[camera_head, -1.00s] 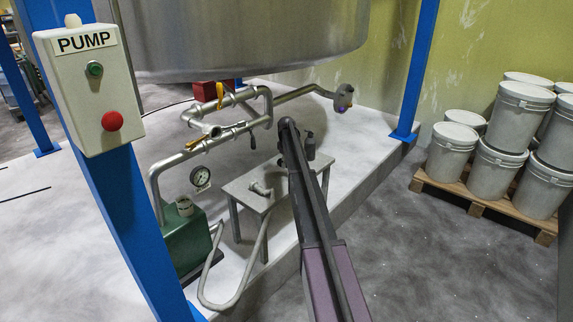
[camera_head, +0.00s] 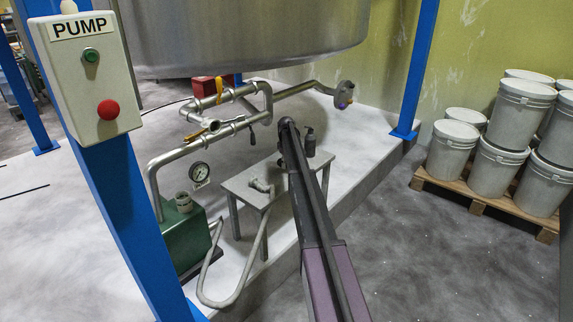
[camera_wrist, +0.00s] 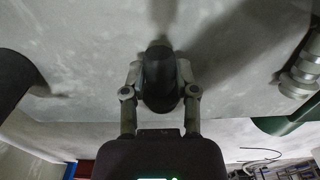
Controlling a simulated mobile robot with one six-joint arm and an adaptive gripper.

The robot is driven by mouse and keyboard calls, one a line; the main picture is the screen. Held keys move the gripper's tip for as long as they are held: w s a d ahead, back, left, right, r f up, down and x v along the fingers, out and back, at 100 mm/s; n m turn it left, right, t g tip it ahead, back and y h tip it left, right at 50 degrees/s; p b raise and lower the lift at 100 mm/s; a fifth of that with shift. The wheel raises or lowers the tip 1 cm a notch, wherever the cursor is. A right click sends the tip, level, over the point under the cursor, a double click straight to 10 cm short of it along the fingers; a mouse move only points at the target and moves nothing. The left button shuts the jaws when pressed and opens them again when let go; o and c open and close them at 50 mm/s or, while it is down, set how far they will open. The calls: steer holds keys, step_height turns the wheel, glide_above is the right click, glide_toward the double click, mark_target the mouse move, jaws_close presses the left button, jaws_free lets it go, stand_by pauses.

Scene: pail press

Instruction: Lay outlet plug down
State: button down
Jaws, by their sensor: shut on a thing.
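In the wrist view my gripper (camera_wrist: 160,92) is shut on a dark, rounded piece, the outlet plug (camera_wrist: 160,72), with one finger on each side of it. Beyond it is a pale grey surface with a soft shadow. Whether the plug touches that surface I cannot tell. In the head view my arm reaches over the right side of a small grey table (camera_head: 236,187). The arm hides part of the table, and the jaws cannot be made out clearly there.
A metal hose end (camera_head: 262,186) lies on the table; its hose (camera_head: 240,290) loops down in front. A green pump (camera_head: 190,238) with a gauge stands left. Pipes and an outlet (camera_head: 344,94) sit under the steel tank (camera_head: 240,35). White pails (camera_head: 497,165) stand on a pallet at right.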

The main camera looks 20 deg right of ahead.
steer(key=shift+f+b, duration=0.9)
steer(key=shift+f, duration=0.05)
steer(key=shift+c, duration=1.5)
jaws_free()
steer(key=shift+r+p, duration=0.3)
step_height(320, 180, up, 30)
steer(key=p, duration=3)
steer(key=s+a+m, duration=0.1)
steer(key=s+a, duration=0.9)
steer(key=s, duration=0.5)
steer(key=s+a+m, duration=0.2)
steer(key=s+a, duration=0.9)
steer(key=s, duration=0.5)
steer(key=s+a+m, duration=0.2)
steer(key=s+a, duration=0.8)
steer(key=s, duration=0.6)
steer(key=shift+s+a, duration=0.2)
steer(key=shift+a, duration=0.15)
